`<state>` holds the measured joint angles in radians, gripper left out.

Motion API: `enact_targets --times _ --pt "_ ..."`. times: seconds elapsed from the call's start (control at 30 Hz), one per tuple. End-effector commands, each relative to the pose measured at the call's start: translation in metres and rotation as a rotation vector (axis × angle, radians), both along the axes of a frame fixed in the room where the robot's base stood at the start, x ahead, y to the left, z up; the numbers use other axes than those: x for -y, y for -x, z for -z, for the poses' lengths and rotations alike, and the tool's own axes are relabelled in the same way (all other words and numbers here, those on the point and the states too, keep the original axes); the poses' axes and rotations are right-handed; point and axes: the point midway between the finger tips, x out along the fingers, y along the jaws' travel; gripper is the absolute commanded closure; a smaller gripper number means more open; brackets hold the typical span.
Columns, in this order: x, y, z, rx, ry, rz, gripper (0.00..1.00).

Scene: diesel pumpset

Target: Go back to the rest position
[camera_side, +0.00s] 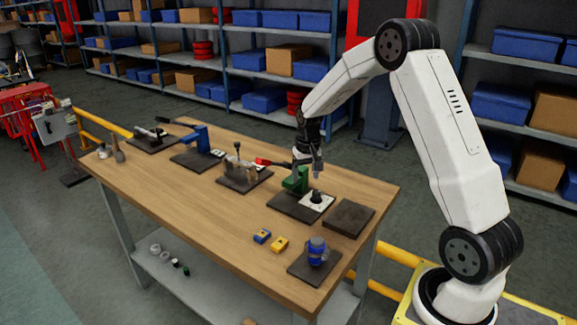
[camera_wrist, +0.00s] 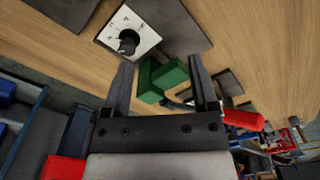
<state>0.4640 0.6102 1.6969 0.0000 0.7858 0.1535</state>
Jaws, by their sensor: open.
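My gripper (camera_side: 308,168) hangs from my arm above the right-middle part of the wooden workbench (camera_side: 200,215), pointing down. In the wrist view its two fingers (camera_wrist: 161,64) are wide apart with nothing held between them. A green block (camera_side: 294,183) stands just below the gripper in the side view. The green block (camera_wrist: 160,80) shows between and beyond the fingers in the wrist view; I cannot tell the exact gap. A white plate with a black knob (camera_side: 317,200) lies right beside the green block.
A red handle (camera_wrist: 243,120) shows right of the fingers. A dark square plate (camera_side: 349,216), a blue part (camera_side: 317,250) on its pad, and small blue (camera_side: 262,236) and yellow (camera_side: 279,244) blocks lie nearby. Several fixtures stand farther left. Shelves line the back. Space above the bench's front is clear.

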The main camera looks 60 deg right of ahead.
Motion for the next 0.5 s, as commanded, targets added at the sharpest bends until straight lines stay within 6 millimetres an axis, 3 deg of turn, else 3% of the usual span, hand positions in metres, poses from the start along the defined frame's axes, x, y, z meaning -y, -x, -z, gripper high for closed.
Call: enact_targets --times 0.03,0.2,0.5 --pt "-0.018 0.003 -0.005 0.009 0.005 -0.039 0.24" --pt "-0.069 0.020 -0.013 0.042 0.021 -0.158 0.24" --pt "-0.149 0.069 -0.021 0.100 0.044 -0.366 0.24"
